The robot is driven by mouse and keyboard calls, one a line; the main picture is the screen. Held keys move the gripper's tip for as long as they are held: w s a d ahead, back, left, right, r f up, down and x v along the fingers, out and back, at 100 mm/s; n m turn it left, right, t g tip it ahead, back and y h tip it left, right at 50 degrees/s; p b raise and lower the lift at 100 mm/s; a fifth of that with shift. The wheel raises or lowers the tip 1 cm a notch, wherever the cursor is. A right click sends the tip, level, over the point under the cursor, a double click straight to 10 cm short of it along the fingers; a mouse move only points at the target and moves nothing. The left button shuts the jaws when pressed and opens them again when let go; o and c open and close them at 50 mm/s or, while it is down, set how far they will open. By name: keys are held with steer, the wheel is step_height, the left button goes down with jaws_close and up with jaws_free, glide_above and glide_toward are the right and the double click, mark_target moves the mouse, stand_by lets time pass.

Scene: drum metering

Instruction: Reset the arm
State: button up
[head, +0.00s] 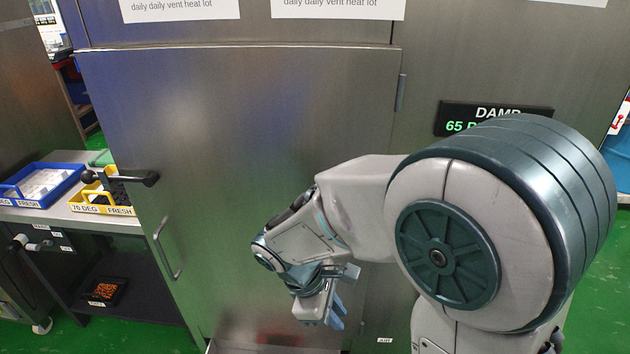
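My gripper (333,318) hangs low at the picture's middle, in front of a large grey metal cabinet door (250,130). Its blue fingertips point downward, close to each other. Nothing shows between them, but the angle hides the gap. My arm is bent, and its big round joint fills the right side of the picture. I cannot tell whether the gripper touches the cabinet; it appears apart from it.
The door has a black lever (135,178) and a bar handle (166,250). On the left, a counter (70,217) holds a blue tray (38,206) and a yellow "FRESH" tray (98,209). A dark display (455,112) hangs behind my arm. Green floor (597,290) shows at right.

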steer(key=s+d+r+m+t+y+p, duration=0.1)
steer(key=s+d+r+m+y+p, duration=0.1)
steer(key=d+r+m+p, duration=0.2)
steer(key=s+d+r+m+t+y+p, duration=0.2)
steer(key=d+r+m, duration=0.5)
steer(key=r+m, duration=0.4)
step_height(320, 180, up, 4)
steer(key=y+p, duration=0.1)
steer(key=p, duration=0.1)
steer(key=shift+s+p, duration=0.3)
